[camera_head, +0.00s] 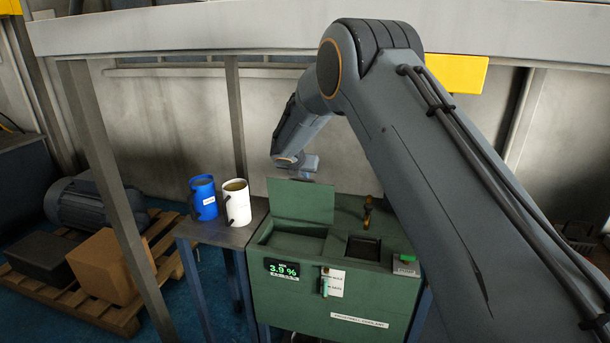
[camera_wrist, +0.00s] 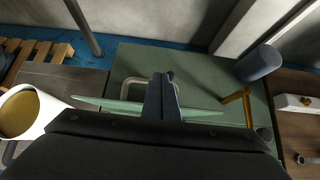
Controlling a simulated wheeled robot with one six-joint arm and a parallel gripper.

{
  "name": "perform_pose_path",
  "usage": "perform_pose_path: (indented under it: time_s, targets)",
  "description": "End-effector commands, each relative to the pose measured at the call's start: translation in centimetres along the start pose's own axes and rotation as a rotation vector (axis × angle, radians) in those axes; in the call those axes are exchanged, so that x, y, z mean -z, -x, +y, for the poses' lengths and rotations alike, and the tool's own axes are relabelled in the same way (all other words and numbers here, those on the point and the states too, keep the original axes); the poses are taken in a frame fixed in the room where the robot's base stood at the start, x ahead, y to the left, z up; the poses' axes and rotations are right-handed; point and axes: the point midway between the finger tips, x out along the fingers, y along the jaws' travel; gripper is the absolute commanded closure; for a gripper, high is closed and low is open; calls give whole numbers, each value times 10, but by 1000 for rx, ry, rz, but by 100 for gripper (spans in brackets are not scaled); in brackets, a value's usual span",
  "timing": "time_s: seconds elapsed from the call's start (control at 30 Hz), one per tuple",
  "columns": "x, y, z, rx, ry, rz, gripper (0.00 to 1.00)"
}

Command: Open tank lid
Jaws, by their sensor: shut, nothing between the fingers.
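The green tank (camera_head: 330,310) stands in the middle of the head view. Its lid (camera_head: 300,201) stands raised, close to upright, at the back of an open compartment (camera_head: 293,243). In the wrist view the lid (camera_wrist: 205,111) shows nearly edge-on as a thin pale green strip. My gripper (camera_wrist: 162,85) is shut and empty, its fingers crossing past the lid's edge. A pale loop handle (camera_wrist: 129,84) shows just left of the fingers. In the head view my wrist is above and behind the lid; the fingertips are hidden. I cannot tell whether they touch the lid.
A blue jug (camera_head: 203,198) and a white jug (camera_head: 236,203) stand on a side table (camera_head: 212,236) left of the tank. A brass fitting (camera_head: 367,210) rises right of the lid. A grey beam (camera_head: 200,32) crosses above. A pallet (camera_head: 160,246) with boxes lies left.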

Motion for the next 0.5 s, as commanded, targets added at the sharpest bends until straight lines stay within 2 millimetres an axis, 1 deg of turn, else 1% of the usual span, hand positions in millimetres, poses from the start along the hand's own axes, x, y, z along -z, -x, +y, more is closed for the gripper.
perform_pose_path:
  time_s: [0.3,0.5]
  targets:
    - [0,43,2,-3,1,-2,100]
    - [0,64,1,-1,1,-1,100]
